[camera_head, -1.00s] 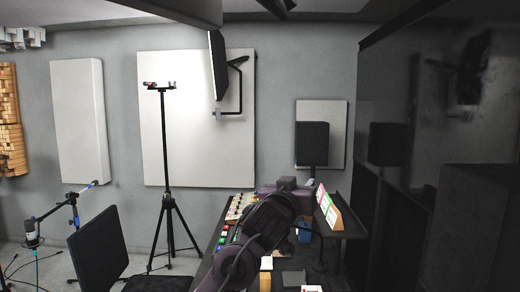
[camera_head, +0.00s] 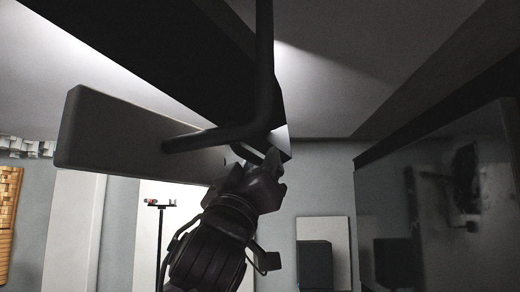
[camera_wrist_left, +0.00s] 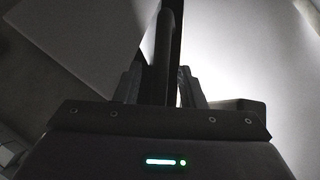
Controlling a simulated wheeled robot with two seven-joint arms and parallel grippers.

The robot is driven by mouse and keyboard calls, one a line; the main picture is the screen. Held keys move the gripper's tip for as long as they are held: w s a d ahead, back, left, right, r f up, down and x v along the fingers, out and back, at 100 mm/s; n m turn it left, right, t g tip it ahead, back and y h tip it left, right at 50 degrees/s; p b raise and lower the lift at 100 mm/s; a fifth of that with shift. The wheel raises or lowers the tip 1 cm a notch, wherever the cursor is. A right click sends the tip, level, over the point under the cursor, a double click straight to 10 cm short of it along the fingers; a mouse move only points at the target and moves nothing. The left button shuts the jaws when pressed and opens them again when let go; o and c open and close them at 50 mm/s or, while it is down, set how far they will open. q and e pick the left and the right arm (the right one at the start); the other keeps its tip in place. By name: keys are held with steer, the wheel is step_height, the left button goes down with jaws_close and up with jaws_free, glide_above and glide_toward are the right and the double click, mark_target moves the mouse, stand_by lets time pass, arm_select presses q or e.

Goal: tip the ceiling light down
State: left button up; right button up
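The ceiling light is a long dark panel (camera_head: 165,62) overhead in the head view, with a bright glow on the ceiling beside it. A bent black bar (camera_head: 264,65) runs down in front of it and turns left. My left gripper (camera_head: 262,163) is raised at the panel's lower end, near the bend. In the left wrist view, a dark round bar (camera_wrist_left: 164,45) lies between the two fingers of the left gripper (camera_wrist_left: 160,80). Whether the fingers press on it is unclear. My right gripper is not in view.
A grey box-like panel (camera_head: 115,138) hangs close on the left, below the light. A large dark glossy panel (camera_head: 430,215) stands on the right. A tripod stand (camera_head: 161,235) and a dark speaker (camera_head: 314,262) are farther back.

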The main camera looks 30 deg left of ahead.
arm_select(q)
steer(key=shift+w+a+r, duration=0.1)
steer(key=shift+w+r, duration=0.2)
steer(key=shift+r, duration=0.05)
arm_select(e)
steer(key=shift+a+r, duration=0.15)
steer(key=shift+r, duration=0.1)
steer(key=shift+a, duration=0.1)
arm_select(q)
steer(key=shift+w+f, duration=0.1)
steer(key=shift+c, duration=0.5)
jaws_close()
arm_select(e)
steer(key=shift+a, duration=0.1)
